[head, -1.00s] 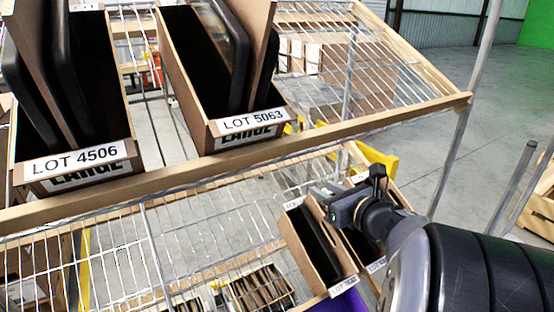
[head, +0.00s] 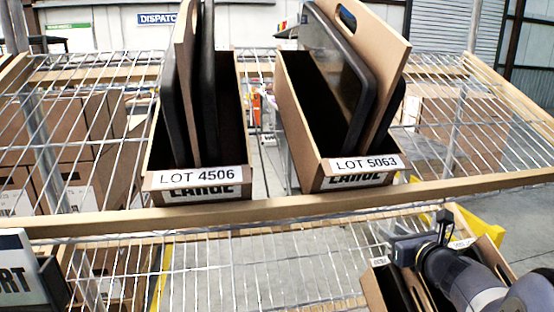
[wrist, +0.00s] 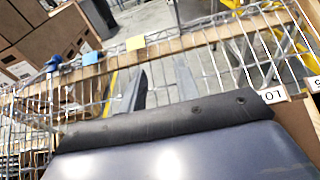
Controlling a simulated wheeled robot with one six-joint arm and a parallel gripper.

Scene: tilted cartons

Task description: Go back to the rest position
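My gripper (head: 404,248) is at the lower right in the head view, in front of the lower shelf and over small cartons. In the wrist view its two fingers (wrist: 160,78) stand apart with nothing between them. The carton labelled LOT 4506 (head: 202,187) and the carton labelled LOT 5063 (head: 358,174) stand tilted on the upper wire shelf. Both hold dark flat panels and brown dividers. My gripper is below and to the right of both, touching neither.
The upper shelf's wooden front rail (head: 270,208) crosses above my gripper. Small cartons (head: 378,290) sit on the lower shelf beside my arm, which partly hides them. The lower shelf's middle is mostly bare wire.

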